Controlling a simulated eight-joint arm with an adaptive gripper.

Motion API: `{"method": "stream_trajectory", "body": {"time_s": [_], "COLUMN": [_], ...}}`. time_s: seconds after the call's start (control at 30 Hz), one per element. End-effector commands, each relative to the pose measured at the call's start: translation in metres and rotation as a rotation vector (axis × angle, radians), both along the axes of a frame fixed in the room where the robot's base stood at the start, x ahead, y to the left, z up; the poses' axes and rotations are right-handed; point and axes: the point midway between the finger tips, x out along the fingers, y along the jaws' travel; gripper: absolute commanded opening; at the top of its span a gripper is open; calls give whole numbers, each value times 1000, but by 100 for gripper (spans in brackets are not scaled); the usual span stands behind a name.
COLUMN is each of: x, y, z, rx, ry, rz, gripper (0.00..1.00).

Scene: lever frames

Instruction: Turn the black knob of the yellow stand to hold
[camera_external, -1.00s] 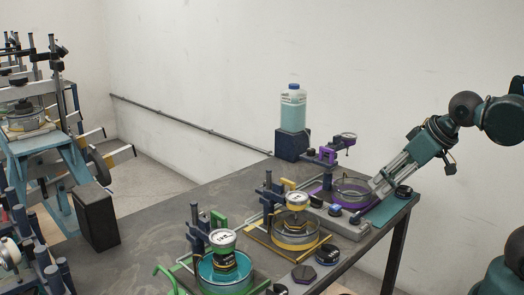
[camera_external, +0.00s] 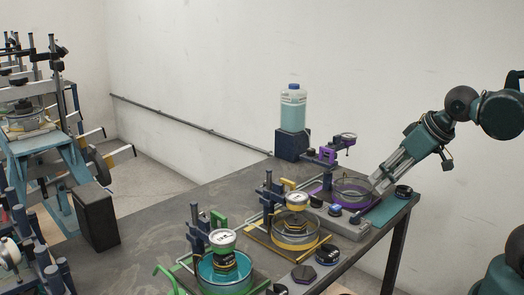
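The yellow stand (camera_external: 262,240) is on the table, between the green and purple stands. It has a round dial on top and a clear, yellow-banded dish. A black knob (camera_external: 327,254) is at its right front; its setting is too small to read. My gripper (camera_external: 376,183) reaches down from the right, beside the purple stand's dish, behind and to the right of the yellow stand. It is apart from the black knob. Its fingertips are small and overlap the purple stand in the picture, so I cannot tell whether it is open or whether it touches anything.
The purple stand (camera_external: 328,157) is at the back right and the green stand (camera_external: 220,218) at the front. A jug of pale blue liquid (camera_external: 293,108) stands on a dark block behind. A dark hexagonal piece (camera_external: 303,274) lies in front. The table's left part (camera_external: 150,240) is clear.

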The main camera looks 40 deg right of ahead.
Motion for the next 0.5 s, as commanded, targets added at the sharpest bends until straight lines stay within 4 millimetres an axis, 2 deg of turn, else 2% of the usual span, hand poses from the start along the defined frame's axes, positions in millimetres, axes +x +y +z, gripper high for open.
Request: {"method": "stream_trajectory", "body": {"time_s": [0.5], "x": [53], "y": [20], "z": [46], "rx": [103], "ry": [111], "rz": [-132], "gripper": [24]}}
